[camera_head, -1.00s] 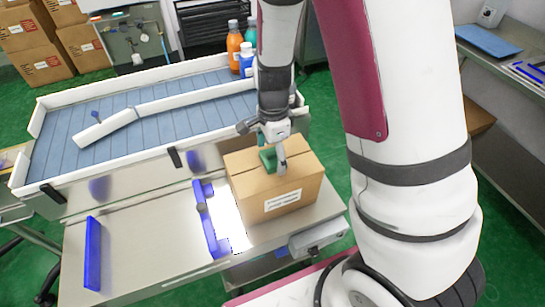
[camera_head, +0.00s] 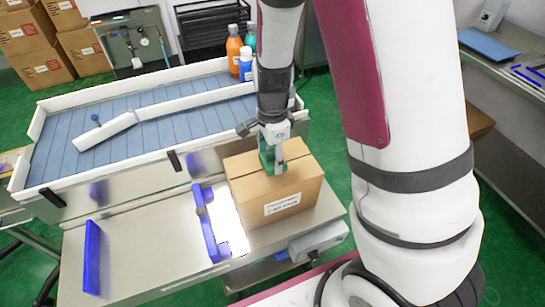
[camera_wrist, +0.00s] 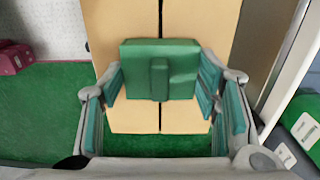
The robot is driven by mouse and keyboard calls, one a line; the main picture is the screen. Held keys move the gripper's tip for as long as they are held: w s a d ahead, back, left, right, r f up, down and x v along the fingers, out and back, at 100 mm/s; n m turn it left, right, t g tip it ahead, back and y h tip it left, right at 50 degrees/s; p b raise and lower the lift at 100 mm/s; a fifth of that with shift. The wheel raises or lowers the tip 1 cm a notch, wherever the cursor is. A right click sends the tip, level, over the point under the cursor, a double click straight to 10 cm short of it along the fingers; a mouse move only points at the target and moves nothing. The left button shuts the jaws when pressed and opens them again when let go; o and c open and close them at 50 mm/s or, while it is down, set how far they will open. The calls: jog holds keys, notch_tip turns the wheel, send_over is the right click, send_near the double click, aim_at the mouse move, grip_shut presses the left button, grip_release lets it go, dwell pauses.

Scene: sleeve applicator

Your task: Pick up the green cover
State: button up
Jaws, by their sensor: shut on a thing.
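The green cover (camera_wrist: 160,68) is a small block-like piece with a raised rib down its middle. In the wrist view it sits between the two teal-padded fingers of my gripper (camera_wrist: 162,87), which are shut on it from left and right. In the head view my gripper (camera_head: 273,160) is just above the top of a closed cardboard box (camera_head: 277,195). The green cover is partly hidden by the fingers there. I cannot tell whether the cover touches the box top.
The box stands on a metal table (camera_head: 150,245) beside a blue guide (camera_head: 207,225). Another blue guide (camera_head: 92,257) stands at left. A white-walled conveyor (camera_head: 60,150) runs behind. Bottles (camera_head: 234,45) stand at its far end.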

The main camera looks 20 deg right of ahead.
notch_tip(320, 180, up, 2)
jog(key=shift+r, duration=0.2)
jog(key=shift+s+r, duration=0.25)
jog(key=shift+s, duration=0.45)
jog(key=s+r+p, duration=0.1)
jog(key=s+p, duration=0.6)
jog(key=s, duration=0.7)
jog(key=shift+s+r+p, duration=0.2)
jog(key=shift+s+p, duration=0.15)
